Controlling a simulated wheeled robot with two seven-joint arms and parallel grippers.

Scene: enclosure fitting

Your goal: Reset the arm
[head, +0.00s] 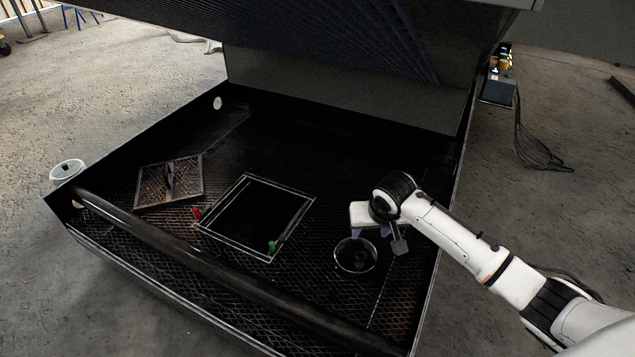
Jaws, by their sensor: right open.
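My right arm comes in from the right side of the head view. My right gripper (372,232) is open, just above and behind a round dark opening or bowl with a pale rim (356,270) on the enclosure floor. I see nothing between its fingers, though they are small and partly hidden by the wrist. My left gripper and arm are out of the picture.
The black mesh-floored enclosure (395,295) has a square framed opening (255,215), with a red piece (197,213) and green piece (272,246) at its edges. A handled mesh panel (150,187) lies left. A thick bar (190,255) crosses the front; a cover overhangs the back.

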